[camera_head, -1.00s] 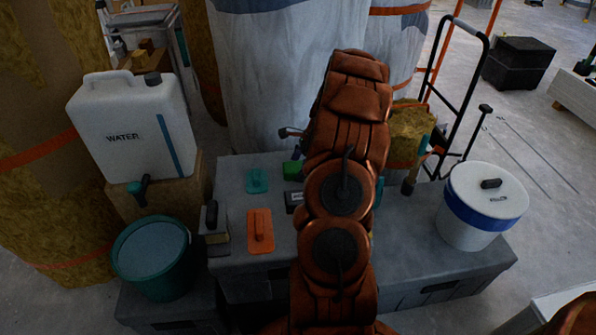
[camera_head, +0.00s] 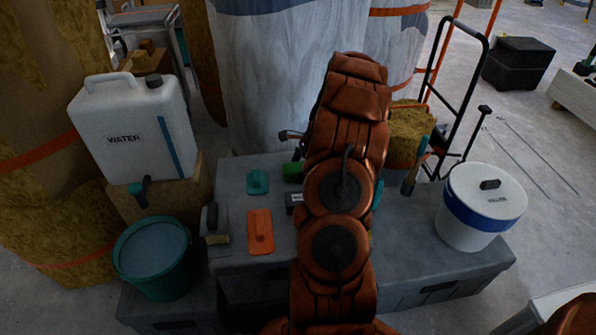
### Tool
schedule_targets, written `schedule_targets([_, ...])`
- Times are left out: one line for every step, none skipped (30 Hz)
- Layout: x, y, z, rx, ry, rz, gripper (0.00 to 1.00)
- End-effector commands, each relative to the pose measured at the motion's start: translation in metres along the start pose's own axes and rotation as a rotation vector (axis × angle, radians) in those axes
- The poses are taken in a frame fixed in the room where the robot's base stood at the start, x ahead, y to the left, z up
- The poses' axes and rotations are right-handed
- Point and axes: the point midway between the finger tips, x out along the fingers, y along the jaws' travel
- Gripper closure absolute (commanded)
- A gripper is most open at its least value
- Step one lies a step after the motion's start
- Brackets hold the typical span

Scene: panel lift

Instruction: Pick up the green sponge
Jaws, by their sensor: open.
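The green sponge (camera_head: 292,171) is a small bright green block on the grey work surface (camera_head: 232,180), just left of my arm. Its right side is partly covered by the arm. My orange-brown arm rises through the middle of the view and bends over the surface.
A teal float (camera_head: 257,182), an orange float (camera_head: 260,232) and a dark-handled brush (camera_head: 214,225) lie left of the sponge. A water jug (camera_head: 135,130) and green bucket (camera_head: 155,258) stand further left. A white lidded bucket (camera_head: 480,210) stands right.

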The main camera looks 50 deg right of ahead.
Motion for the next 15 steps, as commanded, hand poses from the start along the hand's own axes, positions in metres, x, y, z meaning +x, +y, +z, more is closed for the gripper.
schedule_targets([0.0001,0.0000,0.0000,0.000,0.000,0.000,0.08])
schedule_targets([0.0001,0.0000,0.0000,0.000,0.000,0.000,0.08])
schedule_targets([0.0001,0.0000,0.0000,0.000,0.000,0.000,0.08])
schedule_targets([0.0000,0.0000,0.0000,0.000,0.000,0.000,0.08])
schedule_targets([0.0000,0.0000,0.0000,0.000,0.000,0.000,0.08])
schedule_targets([0.0000,0.0000,0.0000,0.000,0.000,0.000,0.10])
schedule_targets([0.0000,0.0000,0.0000,0.000,0.000,0.000,0.14])
schedule_targets([-0.0001,0.0000,0.0000,0.000,0.000,0.000,0.17])
schedule_targets([-0.0001,0.0000,0.0000,0.000,0.000,0.000,0.21])
schedule_targets([-0.0001,0.0000,0.0000,0.000,0.000,0.000,0.24])
schedule_targets([-0.0001,0.0000,0.0000,0.000,0.000,0.000,0.27])
schedule_targets([-0.0001,0.0000,0.0000,0.000,0.000,0.000,0.31])
schedule_targets([-0.0001,0.0000,0.0000,0.000,0.000,0.000,0.34])
schedule_targets([-0.0001,0.0000,0.0000,0.000,0.000,0.000,0.38])
schedule_targets([-0.0001,0.0000,0.0000,0.000,0.000,0.000,0.42])
